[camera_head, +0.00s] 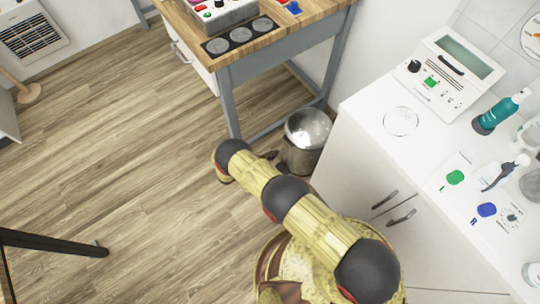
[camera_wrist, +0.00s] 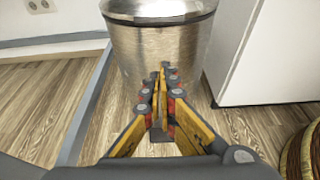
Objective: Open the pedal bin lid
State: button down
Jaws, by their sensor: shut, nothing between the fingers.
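The metal pedal bin (camera_head: 300,160) stands on the floor between the wooden-topped table and the white cabinet. Its round shiny top (camera_head: 309,126) looks closed in the head view. The bin's brushed metal body (camera_wrist: 185,48) fills the top middle of the wrist view, where its top is cut off. My gripper (camera_wrist: 160,72) is shut and empty, its fingers pointing at the lower front of the bin. I cannot tell whether the fingertips touch it. No pedal can be made out; the fingers cover that part of the bin. In the head view my arm partly hides the gripper.
The wooden-topped table (camera_head: 270,48) with grey legs stands left of the bin. The white cabinet (camera_head: 355,150) is close on its right and carries bottles and a device. The floor at left is mostly clear.

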jog(key=b+x, duration=0.1)
jog(key=x, duration=0.4)
jog(key=shift+w+d+f, duration=0.15)
jog(key=shift+f, duration=0.1)
jog(key=shift+w+d+r+b, duration=0.15)
jog(key=shift+r+b, duration=0.3)
jog(key=shift+r, duration=1.6)
jog(key=shift+r, duration=0.1)
